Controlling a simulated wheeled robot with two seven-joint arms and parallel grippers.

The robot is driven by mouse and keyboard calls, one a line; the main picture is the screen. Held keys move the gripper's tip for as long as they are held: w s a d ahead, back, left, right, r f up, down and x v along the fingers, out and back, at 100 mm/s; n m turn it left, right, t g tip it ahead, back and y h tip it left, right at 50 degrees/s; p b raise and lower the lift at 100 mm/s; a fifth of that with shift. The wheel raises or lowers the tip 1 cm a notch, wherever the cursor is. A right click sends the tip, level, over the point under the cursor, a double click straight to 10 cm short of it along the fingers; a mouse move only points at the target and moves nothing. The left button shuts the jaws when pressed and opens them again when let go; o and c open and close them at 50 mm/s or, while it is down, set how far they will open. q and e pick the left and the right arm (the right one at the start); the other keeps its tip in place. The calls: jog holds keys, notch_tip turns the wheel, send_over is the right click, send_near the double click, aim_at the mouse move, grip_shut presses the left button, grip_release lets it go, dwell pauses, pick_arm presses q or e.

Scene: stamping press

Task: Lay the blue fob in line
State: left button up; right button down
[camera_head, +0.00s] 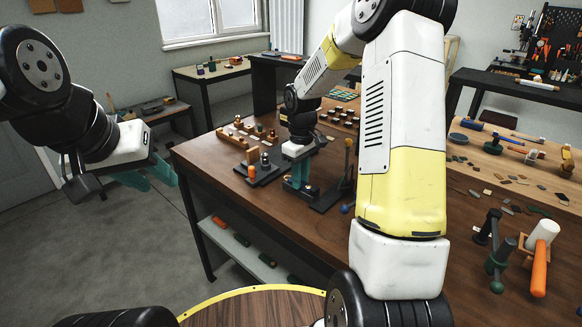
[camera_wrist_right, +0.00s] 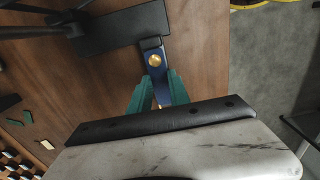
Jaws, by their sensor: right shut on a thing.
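The blue fob (camera_wrist_right: 153,56) is a dark blue strap with a round brass snap, seen in the right wrist view. My right gripper (camera_wrist_right: 156,96) is shut on its near end, with one green finger on each side. The fob's far end reaches the edge of a black plate (camera_wrist_right: 110,34); I cannot tell whether it touches. In the head view my right gripper (camera_head: 298,187) is low over the brown table, beside the press (camera_head: 347,168) and its black base; the fob is not clear there. My left gripper (camera_head: 150,177) is open and empty, left of the table.
On the table (camera_head: 225,177), a small dark stand with brass-topped pieces (camera_head: 262,172) is left of my right gripper. Wooden blocks (camera_head: 238,137) lie behind it. Hand tools (camera_head: 541,250) and scattered leather pieces (camera_head: 485,193) are on the right. The table's near left is bare.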

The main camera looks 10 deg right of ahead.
jog(key=shift+f, duration=0.15)
jog(key=c, duration=1.1)
grip_release()
jog(key=shift+c, duration=1)
jog(key=shift+r, duration=3.55)
